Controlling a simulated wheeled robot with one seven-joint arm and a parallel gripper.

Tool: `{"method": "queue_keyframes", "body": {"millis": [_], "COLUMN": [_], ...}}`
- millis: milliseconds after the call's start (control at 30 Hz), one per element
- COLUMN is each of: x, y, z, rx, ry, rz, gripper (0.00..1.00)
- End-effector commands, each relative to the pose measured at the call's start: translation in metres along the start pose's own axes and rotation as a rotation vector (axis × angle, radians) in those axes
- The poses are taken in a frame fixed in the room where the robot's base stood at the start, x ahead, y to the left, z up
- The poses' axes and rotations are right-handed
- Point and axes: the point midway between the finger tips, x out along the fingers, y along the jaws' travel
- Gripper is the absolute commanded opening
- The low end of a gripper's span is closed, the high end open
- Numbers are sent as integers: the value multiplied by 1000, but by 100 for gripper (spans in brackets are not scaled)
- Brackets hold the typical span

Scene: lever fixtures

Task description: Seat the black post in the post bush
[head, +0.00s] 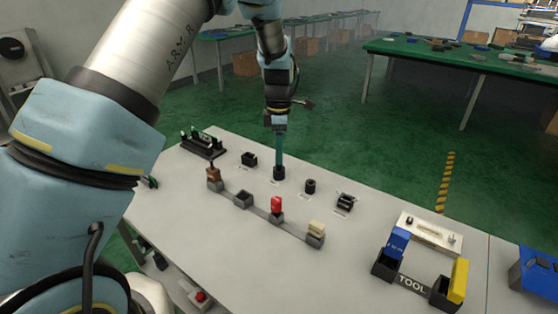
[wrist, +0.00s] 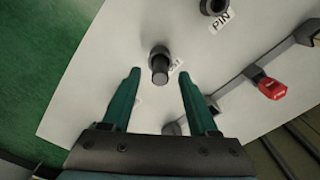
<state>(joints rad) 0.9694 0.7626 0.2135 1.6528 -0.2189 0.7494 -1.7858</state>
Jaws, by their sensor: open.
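The black post (wrist: 160,72) stands in the dark round post bush (wrist: 158,51) in the wrist view, its end toward the camera. How deep it sits I cannot tell. The bush shows as a dark shape on the table (head: 279,174) in the head view, where the post is not clearly distinguishable. My gripper (wrist: 158,72) is open, its two green fingers on either side of the post with a gap on each side. In the head view, my gripper (head: 279,163) points straight down just above the bush.
A pin bush (wrist: 213,6) is nearby. A row of grey holders has a red piece (head: 276,203), a brown piece (head: 213,173) and a cream piece (head: 317,228). A black block (head: 249,159) is left of the bush.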

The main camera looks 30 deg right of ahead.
Motion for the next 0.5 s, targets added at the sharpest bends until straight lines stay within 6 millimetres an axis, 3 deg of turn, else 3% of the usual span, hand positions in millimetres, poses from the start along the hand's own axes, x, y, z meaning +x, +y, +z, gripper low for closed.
{"method": "queue_keyframes", "body": {"millis": [233,500], "x": [-48,-74], "y": [1,0], "z": [0,1], "rx": [0,1], "ry": [-1,0], "rz": [4,1], "gripper": [60,60]}}
